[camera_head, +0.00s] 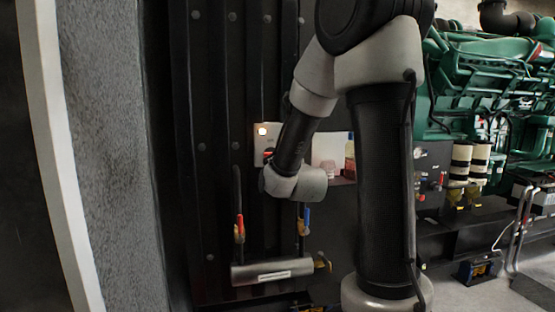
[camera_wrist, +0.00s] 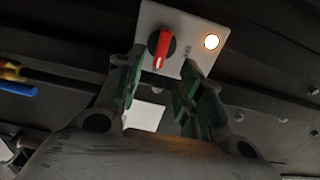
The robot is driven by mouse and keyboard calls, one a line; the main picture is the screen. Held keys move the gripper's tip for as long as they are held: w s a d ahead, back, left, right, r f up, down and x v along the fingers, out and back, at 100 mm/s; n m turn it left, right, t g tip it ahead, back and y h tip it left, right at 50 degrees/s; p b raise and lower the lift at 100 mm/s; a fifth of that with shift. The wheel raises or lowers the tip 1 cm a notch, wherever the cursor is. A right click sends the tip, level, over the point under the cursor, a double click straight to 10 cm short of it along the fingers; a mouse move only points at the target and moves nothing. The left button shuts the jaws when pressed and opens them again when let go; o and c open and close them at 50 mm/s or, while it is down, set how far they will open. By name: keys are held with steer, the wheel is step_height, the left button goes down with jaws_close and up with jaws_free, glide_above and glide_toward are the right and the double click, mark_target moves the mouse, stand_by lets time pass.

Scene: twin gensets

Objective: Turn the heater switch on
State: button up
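The heater switch is a black rotary knob with a red handle (camera_wrist: 161,48) on a pale plate (camera_wrist: 180,18). In the wrist view the red handle stands nearly upright, tilted slightly. A round lamp (camera_wrist: 211,41) on the same plate glows. My gripper (camera_wrist: 163,66) is open, its green-padded fingers either side of the knob's line. The knob shows just past the fingertips; I cannot tell whether they touch it. In the head view the plate (camera_head: 258,147) and lit lamp (camera_head: 262,131) show left of my forearm, which hides most of the knob and the gripper.
A red-handled valve (camera_head: 240,228) and a blue-handled valve (camera_head: 306,220) stand below the plate, above a grey cylinder (camera_head: 272,271). A whitish container (camera_head: 326,152) and a bottle (camera_head: 350,158) sit to the right. A green engine (camera_head: 490,80) fills the far right.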

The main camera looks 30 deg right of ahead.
steer(key=shift+v, duration=1.7)
steer(key=s+a+f+n+g+y, duration=0.2)
steer(key=s+a+f+n+g, duration=0.15)
steer(key=f+n, duration=0.3)
steer(key=s+a+f+n+g+y, duration=0.2)
steer(key=s+f+n+g, duration=0.1)
steer(key=f+n+g, duration=0.3)
steer(key=s+a+r+n+g, duration=0.1)
steer(key=s+r+n+g, duration=0.1)
steer(key=s, duration=0.9)
steer(key=s+a+r+n+g+y, duration=0.1)
steer(key=s+r+n, duration=0.3)
steer(key=s+n, duration=0.3)
steer(key=shift+s+r+g, duration=0.3)
steer(key=shift+s+g, duration=0.05)
steer(key=shift+s, duration=1.8)
